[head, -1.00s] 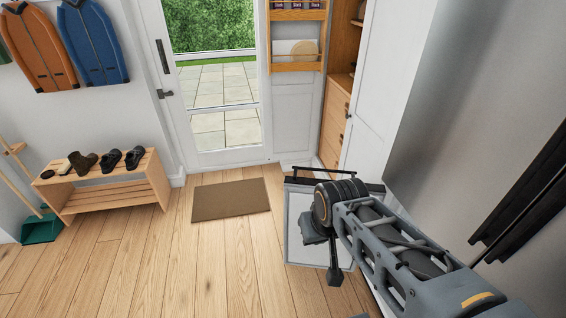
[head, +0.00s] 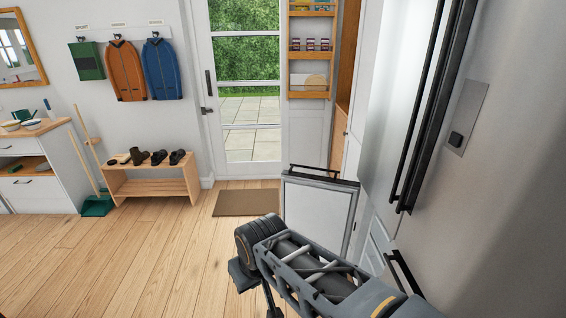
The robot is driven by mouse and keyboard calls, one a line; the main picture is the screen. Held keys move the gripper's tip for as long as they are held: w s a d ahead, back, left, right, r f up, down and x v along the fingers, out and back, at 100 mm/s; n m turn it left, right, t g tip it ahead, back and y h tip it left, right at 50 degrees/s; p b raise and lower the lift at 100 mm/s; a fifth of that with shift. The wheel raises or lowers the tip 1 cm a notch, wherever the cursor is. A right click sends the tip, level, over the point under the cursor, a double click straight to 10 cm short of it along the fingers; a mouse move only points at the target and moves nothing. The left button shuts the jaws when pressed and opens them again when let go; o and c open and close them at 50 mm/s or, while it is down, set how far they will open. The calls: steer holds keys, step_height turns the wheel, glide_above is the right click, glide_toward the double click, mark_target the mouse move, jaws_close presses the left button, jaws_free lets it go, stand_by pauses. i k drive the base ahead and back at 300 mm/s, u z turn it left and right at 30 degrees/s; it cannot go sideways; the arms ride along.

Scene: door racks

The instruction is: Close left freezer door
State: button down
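The left freezer door (head: 318,212) stands open at the lower middle in the head view. It sticks out from the steel fridge (head: 520,200) on the right. Its pale inner panel with a grey border faces me, and its dark bar handle (head: 322,173) shows along the top. My gripper (head: 258,290) is in front of the door's lower left part in the picture and points down. Its fingers are mostly hidden or cut off by the bottom edge, so I cannot tell whether it is open or touches the door.
A lower fridge front with a dark handle (head: 405,275) is at the right. The upper fridge doors carry long dark handles (head: 432,100). A brown mat (head: 247,203) lies beyond my arm, and a shoe bench (head: 152,185) stands at the left. Wooden floor (head: 150,260) at left is clear.

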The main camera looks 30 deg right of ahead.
mark_target(321, 210)
steer(key=u, duration=0.15)
steer(key=i, duration=1.7)
steer(key=z, duration=0.6)
steer(key=i, duration=1.2)
steer(key=z, duration=1.65)
steer(key=i, duration=0.55)
steer(key=z, duration=0.4)
